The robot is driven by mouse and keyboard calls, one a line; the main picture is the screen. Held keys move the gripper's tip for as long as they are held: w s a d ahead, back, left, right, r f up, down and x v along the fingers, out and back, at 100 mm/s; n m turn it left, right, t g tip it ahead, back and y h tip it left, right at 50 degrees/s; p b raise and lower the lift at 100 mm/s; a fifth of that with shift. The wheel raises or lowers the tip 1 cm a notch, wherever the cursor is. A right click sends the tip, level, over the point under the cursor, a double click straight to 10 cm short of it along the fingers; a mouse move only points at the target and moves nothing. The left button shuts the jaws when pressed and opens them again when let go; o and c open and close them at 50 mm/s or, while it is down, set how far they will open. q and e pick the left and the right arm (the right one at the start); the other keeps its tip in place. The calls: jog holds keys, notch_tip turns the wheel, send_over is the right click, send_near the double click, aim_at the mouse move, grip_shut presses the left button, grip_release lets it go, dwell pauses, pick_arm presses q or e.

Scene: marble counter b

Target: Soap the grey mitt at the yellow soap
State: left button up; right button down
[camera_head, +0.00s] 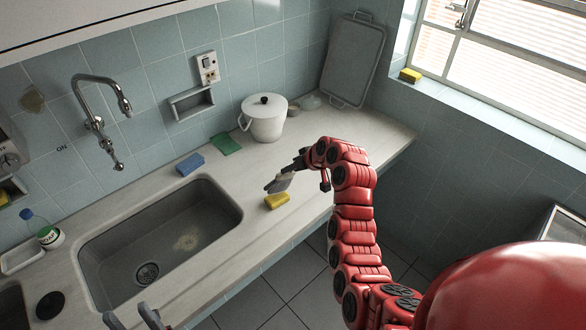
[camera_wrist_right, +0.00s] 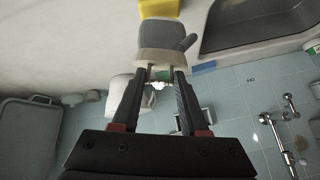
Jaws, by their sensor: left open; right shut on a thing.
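The grey mitt (camera_head: 277,185) is in my right gripper (camera_head: 293,170), which is shut on its beige cuff. In the right wrist view the mitt (camera_wrist_right: 163,36) points away from the fingers (camera_wrist_right: 162,74), thumb to the right. The yellow soap (camera_head: 277,201) lies on the counter just in front of the mitt, right of the sink. It also shows beyond the mitt's tip in the right wrist view (camera_wrist_right: 158,8); I cannot tell whether they touch. My left gripper (camera_head: 132,318) is open and empty at the bottom edge of the head view.
The sink (camera_head: 160,240) is left of the soap. A blue sponge (camera_head: 190,164), a green cloth (camera_head: 225,144) and a white pot (camera_head: 265,118) stand along the back. A bottle (camera_head: 45,233) is at the left. Another yellow block (camera_head: 410,76) sits on the windowsill.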

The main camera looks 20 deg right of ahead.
jog(key=shift+s+f+b, duration=0.1)
jog(key=shift+f+b, duration=0.05)
jog(key=shift+b, duration=0.3)
dwell(1.5)
notch_tip(320, 180, up, 7)
dwell(0.8)
dwell(0.6)
